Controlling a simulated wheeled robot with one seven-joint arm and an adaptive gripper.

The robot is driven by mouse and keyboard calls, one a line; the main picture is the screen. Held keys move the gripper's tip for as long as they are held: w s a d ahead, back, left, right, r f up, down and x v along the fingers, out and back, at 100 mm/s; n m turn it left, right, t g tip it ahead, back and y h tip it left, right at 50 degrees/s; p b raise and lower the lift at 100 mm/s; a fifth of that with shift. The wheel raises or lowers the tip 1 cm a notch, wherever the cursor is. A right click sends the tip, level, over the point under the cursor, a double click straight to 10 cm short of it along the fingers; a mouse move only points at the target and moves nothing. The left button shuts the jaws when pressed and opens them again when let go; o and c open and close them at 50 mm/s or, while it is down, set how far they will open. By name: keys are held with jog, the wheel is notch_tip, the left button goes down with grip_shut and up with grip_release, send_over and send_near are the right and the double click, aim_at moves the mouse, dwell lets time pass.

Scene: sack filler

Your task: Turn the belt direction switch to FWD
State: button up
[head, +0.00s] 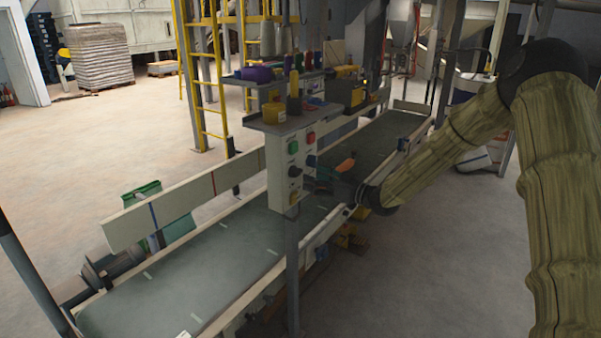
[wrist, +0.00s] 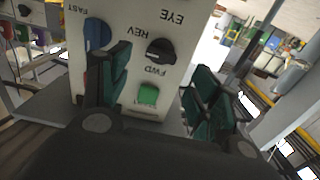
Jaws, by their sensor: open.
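The grey control box (head: 291,168) stands on a post beside the conveyor. The wrist view shows its face upside down. The belt direction switch, a black knob (wrist: 160,51), sits by the FWD and REV labels; it also shows in the head view (head: 294,171). I cannot tell which label it points to. A green button (wrist: 148,94) and a blue knob (wrist: 97,35) are near it. My gripper (wrist: 161,82) is open and empty in front of the panel, its teal-padded fingers on either side of the FWD label and green button. In the head view it is small and partly hidden.
The conveyor belt (head: 225,258) runs past the box, with pale side rails. A shelf (head: 290,122) on the box and one behind it carry tools and coloured items. A red button (head: 311,138) is on the box. Yellow ladders (head: 200,75) stand behind.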

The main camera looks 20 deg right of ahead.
aim_at(300, 173)
jog(key=shift+p+x, duration=0.55)
jog(key=shift+x, duration=2.6)
jog(key=c, duration=1)
